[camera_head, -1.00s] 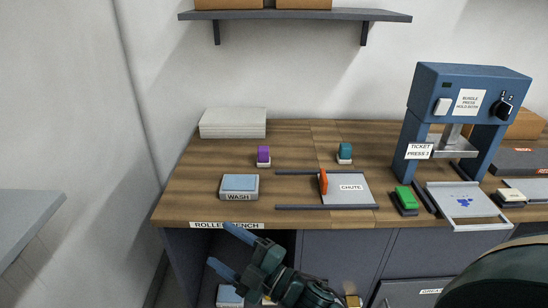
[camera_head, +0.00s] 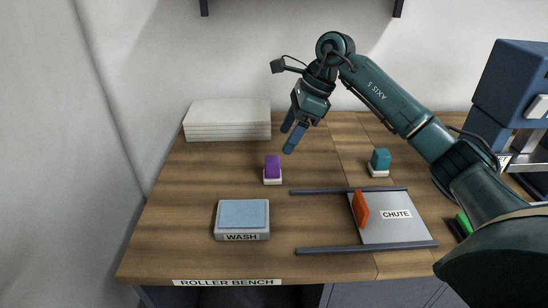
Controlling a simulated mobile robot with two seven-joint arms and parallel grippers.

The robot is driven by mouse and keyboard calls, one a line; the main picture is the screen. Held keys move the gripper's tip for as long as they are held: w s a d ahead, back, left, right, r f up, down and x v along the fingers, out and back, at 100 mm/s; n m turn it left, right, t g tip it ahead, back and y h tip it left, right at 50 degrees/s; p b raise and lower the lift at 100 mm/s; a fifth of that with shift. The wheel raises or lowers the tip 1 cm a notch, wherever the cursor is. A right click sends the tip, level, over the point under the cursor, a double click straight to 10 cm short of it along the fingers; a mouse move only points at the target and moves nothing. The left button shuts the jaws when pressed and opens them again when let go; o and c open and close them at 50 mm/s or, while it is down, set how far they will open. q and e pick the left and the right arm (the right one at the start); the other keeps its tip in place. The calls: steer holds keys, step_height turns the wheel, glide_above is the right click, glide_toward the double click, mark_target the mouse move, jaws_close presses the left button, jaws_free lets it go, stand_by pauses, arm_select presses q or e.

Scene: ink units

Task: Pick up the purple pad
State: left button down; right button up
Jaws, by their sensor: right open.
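The purple pad (camera_head: 272,167) is a small purple block on a white base, upright on the wooden bench (camera_head: 185,237), behind and right of the wash tray. My right gripper (camera_head: 290,140) is open and empty. Its two blue fingers point down and left, above and just right of the purple pad in the picture, apart from it. My left gripper is not in view.
The wash tray (camera_head: 241,219) stands in front of the pad. A white stack (camera_head: 228,121) is behind left. A teal pad (camera_head: 380,161) stands to the right. The chute plate (camera_head: 394,229) with an orange piece (camera_head: 360,209) lies between dark rails. A blue press (camera_head: 507,92) stands far right.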

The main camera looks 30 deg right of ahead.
mark_target(273, 159)
steer(key=shift+h, duration=0.3)
steer(key=x, duration=0.4)
steer(key=d+x, duration=0.1)
steer(key=x, duration=0.1)
steer(key=shift+w+a+f, duration=0.1)
steer(key=shift+w+f, duration=0.2)
steer(key=shift+w, duration=0.1)
steer(key=shift+w+p+x, duration=0.15)
steer(key=shift+p+x, duration=0.05)
steer(key=shift+x, duration=1.25)
steer(key=shift+w+p+x, duration=0.15)
steer(key=shift+p+x, duration=0.05)
steer(key=shift+x, duration=1.25)
steer(key=shift+a+r, duration=0.1)
steer(key=shift+c, duration=0.4)
steer(key=c, duration=1)
